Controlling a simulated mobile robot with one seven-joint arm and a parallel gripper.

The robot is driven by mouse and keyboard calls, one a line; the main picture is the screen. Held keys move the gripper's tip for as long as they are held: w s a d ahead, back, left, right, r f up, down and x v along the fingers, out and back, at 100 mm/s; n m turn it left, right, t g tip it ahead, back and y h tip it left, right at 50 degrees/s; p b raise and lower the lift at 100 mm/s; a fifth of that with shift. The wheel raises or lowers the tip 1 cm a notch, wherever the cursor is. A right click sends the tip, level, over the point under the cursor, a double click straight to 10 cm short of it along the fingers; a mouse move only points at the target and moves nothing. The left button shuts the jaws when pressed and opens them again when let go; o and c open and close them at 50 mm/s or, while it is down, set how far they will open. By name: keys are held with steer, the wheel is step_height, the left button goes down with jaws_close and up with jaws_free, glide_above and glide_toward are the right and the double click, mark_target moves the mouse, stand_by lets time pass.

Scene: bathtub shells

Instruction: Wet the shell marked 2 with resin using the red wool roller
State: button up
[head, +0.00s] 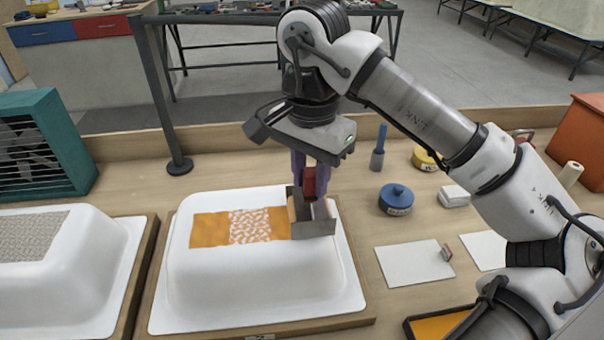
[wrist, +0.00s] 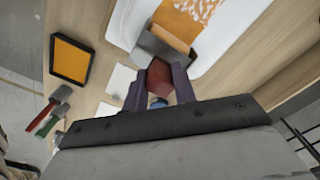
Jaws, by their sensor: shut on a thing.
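A white bathtub shell (head: 255,290) lies upturned on a wooden board in the middle of the head view. A small label at its front edge is too small to read. An orange patch (head: 208,230) covers the left of a strip on its top; beside it is a blotchy orange and white section (head: 250,226). My gripper (head: 309,172) is shut on the red handle of a roller (head: 313,215) with a grey metal hood and a tan-orange roll. The roller is at the strip's right end; contact is unclear. The wrist view shows the gripper (wrist: 160,88) holding the red handle.
Another white shell (head: 60,285) with a grey mat is at the left. A tray of orange resin (head: 440,325) is at the front right, near white sheets (head: 413,263). A blue lidded pot (head: 396,199) stands right of the shell. A dark post (head: 160,90) rises behind.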

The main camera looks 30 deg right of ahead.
steer(key=shift+w+d, duration=1.15)
steer(key=shift+w, duration=2.55)
steer(key=shift+w+a+f, duration=0.1)
steer(key=shift+w+a, duration=0.25)
steer(key=shift+a, duration=0.8)
steer(key=shift+w+a+r, duration=0.1)
steer(key=shift+w+a, duration=0.2)
steer(key=shift+a, duration=0.8)
steer(key=shift+w+a+f, duration=0.1)
steer(key=shift+w+a, duration=0.25)
steer(key=shift+a, duration=0.8)
steer(key=w+a+p, duration=0.1)
steer(key=w+a, duration=0.3)
steer(key=a, duration=0.9)
steer(key=shift+w, duration=0.15)
step_height(320, 180, up, 6)
steer(key=p, duration=0.4)
steer(key=shift+r, duration=0.2)
steer(key=shift+d+f, duration=0.15)
steer(key=shift+f, duration=0.4)
